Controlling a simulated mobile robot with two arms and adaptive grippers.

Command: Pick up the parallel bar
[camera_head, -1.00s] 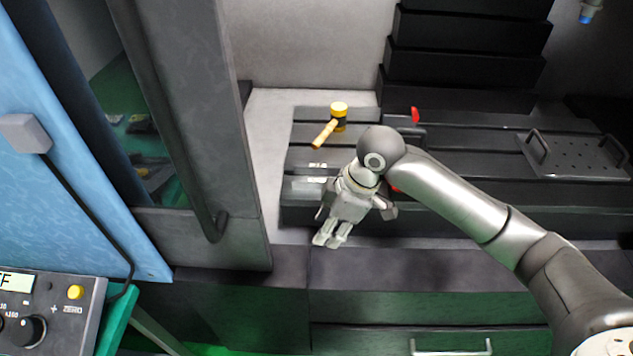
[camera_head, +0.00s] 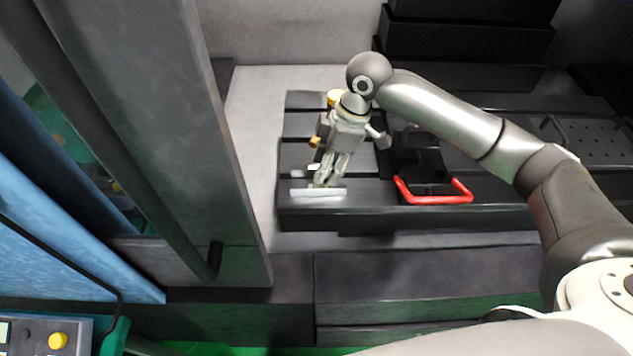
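A pale, slim parallel bar (camera_head: 300,193) lies near the front edge of the dark slotted table in the head view. A second small light bar (camera_head: 312,167) lies just behind it, partly hidden by my gripper. My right gripper (camera_head: 327,184) points down at the front bar, its fingertips overlapping the bar in the picture. A narrow gap shows between the fingers. I cannot tell whether they touch the bar. My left gripper is not in view.
A yellow-headed mallet (camera_head: 333,98) is mostly hidden behind my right gripper. A dark block with a red handle (camera_head: 435,199) stands right of it. A perforated plate with handles (camera_head: 597,142) lies farther right. A grey door frame (camera_head: 150,110) rises on the left.

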